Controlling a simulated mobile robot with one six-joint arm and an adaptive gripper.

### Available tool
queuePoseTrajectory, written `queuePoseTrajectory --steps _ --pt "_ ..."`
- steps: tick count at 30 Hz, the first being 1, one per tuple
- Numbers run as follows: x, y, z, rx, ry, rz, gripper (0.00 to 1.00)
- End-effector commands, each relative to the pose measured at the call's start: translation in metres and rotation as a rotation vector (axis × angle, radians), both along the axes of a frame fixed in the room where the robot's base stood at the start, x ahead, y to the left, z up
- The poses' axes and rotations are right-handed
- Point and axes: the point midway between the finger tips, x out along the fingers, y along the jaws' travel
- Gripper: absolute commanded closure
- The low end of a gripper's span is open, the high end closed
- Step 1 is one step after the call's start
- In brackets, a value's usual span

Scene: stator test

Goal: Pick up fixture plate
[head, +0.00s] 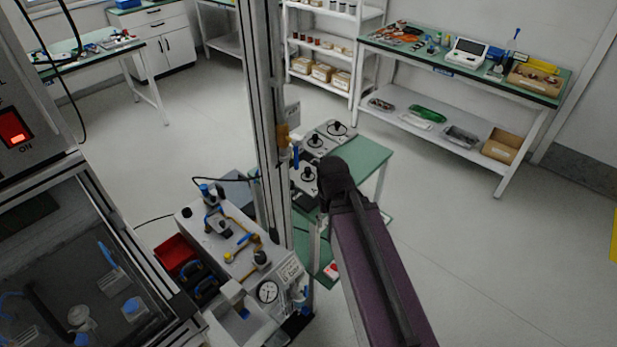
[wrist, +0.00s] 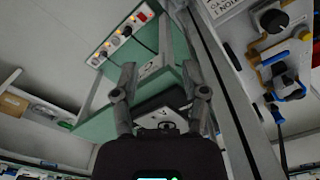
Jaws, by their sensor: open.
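Several grey plates with black knobs, which look like fixture plates, stand in a row on a small green table; the far one (head: 345,127), a middle one (head: 316,152) and a near one (head: 298,186) show in the head view. My gripper (wrist: 159,75) is open in the wrist view, its two fingers apart. A pale-edged plate with a dark underside (wrist: 163,108) shows between the fingers; contact cannot be told. Another pale plate (wrist: 150,66) lies beyond it. In the head view my arm's dark end hides the fingers beside the near plate.
The green table (head: 372,168) has bare room at its right. A metal upright (head: 266,110) stands close left of the plates. A test rig with a gauge (head: 267,291) is at the lower left. A power strip (wrist: 120,38) shows in the wrist view.

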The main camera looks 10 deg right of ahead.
Motion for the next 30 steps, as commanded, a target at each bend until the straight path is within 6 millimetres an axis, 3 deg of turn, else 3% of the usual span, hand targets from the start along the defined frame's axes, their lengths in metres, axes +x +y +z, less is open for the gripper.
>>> queuePoseTrajectory --steps 2,4,8,11,17,24,30 --pt "0.000 0.000 0.000 0.000 0.000 0.000 0.43" --pt "0.000 0.000 0.000 0.000 0.000 0.000 0.25" --pt "0.008 0.000 0.002 0.000 0.000 0.003 0.23" --pt "0.025 0.000 0.006 0.000 0.000 0.011 0.23" --pt "0.088 0.001 0.021 0.000 0.000 0.041 0.23" --pt "0.192 -0.004 0.043 0.001 0.000 0.101 0.23" --pt "0.262 -0.002 0.057 0.001 0.000 0.140 0.23"
